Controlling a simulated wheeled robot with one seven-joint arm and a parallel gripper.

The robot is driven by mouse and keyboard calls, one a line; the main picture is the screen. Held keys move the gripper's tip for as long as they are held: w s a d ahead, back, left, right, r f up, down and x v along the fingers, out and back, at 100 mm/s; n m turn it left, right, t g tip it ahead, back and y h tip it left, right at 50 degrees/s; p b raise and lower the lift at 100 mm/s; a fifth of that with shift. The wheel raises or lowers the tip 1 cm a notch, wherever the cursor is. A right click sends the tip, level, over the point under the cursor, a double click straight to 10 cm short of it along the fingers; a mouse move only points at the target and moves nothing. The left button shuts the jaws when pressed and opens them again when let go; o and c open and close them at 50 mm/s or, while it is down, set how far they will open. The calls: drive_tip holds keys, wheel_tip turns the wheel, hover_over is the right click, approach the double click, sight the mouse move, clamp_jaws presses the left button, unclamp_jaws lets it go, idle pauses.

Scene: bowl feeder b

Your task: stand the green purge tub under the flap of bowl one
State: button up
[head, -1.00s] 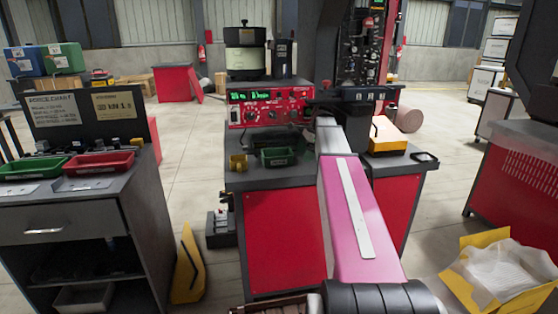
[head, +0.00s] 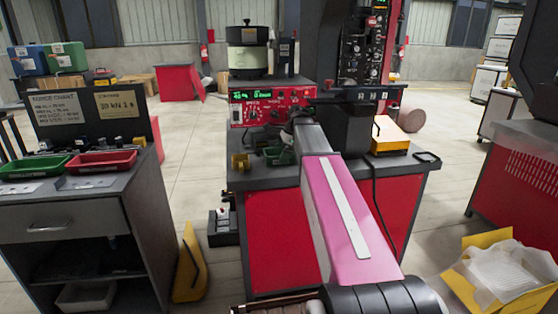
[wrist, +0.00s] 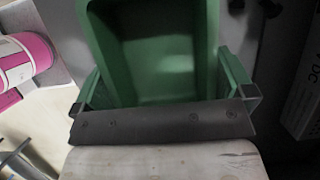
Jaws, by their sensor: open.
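The green purge tub (head: 280,156) stands on the bench top in front of the red control box, partly hidden by my arm. In the wrist view the tub (wrist: 150,62) fills the upper middle, open side showing and empty inside. My gripper (wrist: 165,100) is open, its fingers on the left and right sides of the tub. I cannot tell whether they touch it. In the head view my wrist hides most of the gripper. A bowl feeder (head: 248,62) with a dark top and pale body stands behind the control box. I cannot make out its flap.
A small yellow tub (head: 240,162) stands just left of the green one. The red control box (head: 262,105) is close behind. A dark column (head: 335,80) rises on the right, with a yellow-sided box (head: 390,140) on the bench's right end.

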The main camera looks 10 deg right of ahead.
drive_tip(key=shift+a+f, duration=0.2)
drive_tip(key=shift+a, duration=0.25)
drive_tip(key=shift+a+f, duration=0.2)
drive_tip(key=shift+a, duration=0.25)
drive_tip(key=shift+f, duration=0.15)
drive_tip(key=shift+f, duration=0.1)
drive_tip(key=shift+c, duration=0.3)
drive_tip(key=c, duration=0.6)
